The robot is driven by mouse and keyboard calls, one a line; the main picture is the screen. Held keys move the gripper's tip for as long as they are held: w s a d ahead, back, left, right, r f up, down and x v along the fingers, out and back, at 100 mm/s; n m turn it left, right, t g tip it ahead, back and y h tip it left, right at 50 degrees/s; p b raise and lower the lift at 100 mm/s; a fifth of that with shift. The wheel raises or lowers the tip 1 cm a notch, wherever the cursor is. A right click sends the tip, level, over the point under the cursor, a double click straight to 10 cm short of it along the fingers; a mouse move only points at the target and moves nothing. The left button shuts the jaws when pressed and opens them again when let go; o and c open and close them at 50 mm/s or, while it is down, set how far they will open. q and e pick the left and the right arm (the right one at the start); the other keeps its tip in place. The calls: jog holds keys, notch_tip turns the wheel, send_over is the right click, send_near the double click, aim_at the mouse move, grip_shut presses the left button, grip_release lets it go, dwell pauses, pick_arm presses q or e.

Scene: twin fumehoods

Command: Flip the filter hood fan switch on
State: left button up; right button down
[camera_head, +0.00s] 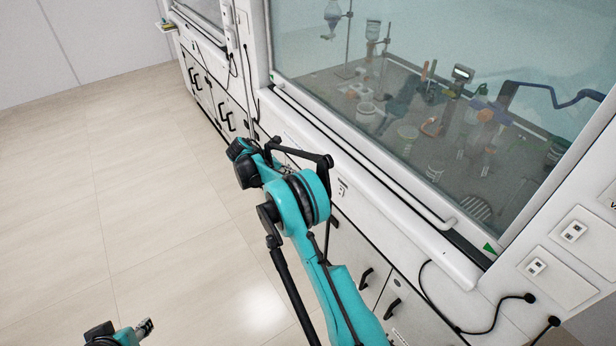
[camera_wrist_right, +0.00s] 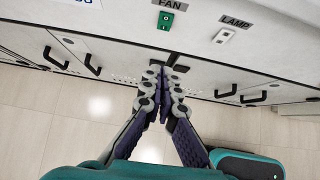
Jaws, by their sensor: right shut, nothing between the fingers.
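The fan switch (camera_wrist_right: 165,21) is a small green rocker below a FAN label on the white hood front, near the top of the right wrist view. I cannot tell which way it is tipped. My right gripper (camera_wrist_right: 168,72) is shut and empty. Its fingertips appear just below the switch in the picture, with a visible gap between. In the head view my right arm reaches toward the hood front, but its fingertips are not clear there. My left gripper (camera_head: 146,328) is low at the left in the head view, over the floor, small and partly cut off, away from the hood.
A white lamp switch (camera_wrist_right: 223,36) sits right of the fan switch. Black cabinet handles (camera_wrist_right: 262,97) stick out below. The hood's glass sash (camera_head: 430,100) is down, with glassware behind it. Sockets and black cables (camera_head: 470,330) are at the right. Floor (camera_head: 120,200) at left is clear.

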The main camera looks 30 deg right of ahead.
jog(key=shift+d, duration=0.1)
jog(key=d+r+b+x, duration=0.1)
jog(key=b+x, duration=0.4)
jog(key=x, duration=0.7)
jog(key=shift+d, duration=0.75)
jog(key=shift+d, duration=0.1)
jog(key=shift+d, duration=0.2)
jog(key=shift+w+r, duration=0.1)
